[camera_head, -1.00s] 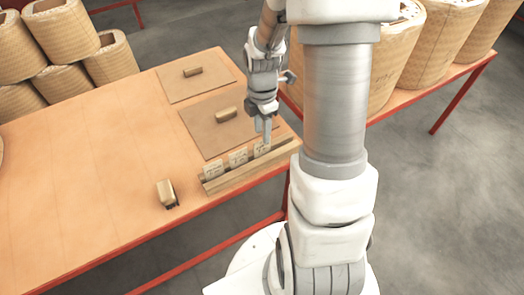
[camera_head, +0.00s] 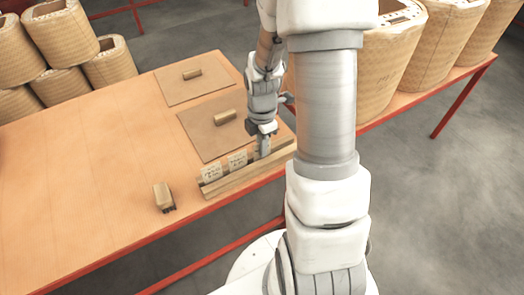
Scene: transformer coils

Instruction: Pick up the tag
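A wooden rack (camera_head: 245,170) lies along the table's near right edge. Two white tags with dark print stand upright in it: the left tag (camera_head: 211,172) and the middle tag (camera_head: 238,161). My gripper (camera_head: 263,152) points down at the rack's right part, right of the middle tag. Its fingers cover the spot of a third tag, which I cannot make out now. The view is too small and side-on to tell whether the fingers are open or shut on that tag.
The orange table (camera_head: 90,190) holds two brown mats, a far mat (camera_head: 180,93) and a near mat (camera_head: 205,140), each with a small tan block. A brush-like block (camera_head: 163,196) lies left of the rack. Large wrapped coils (camera_head: 440,50) stand behind right. The table's left is clear.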

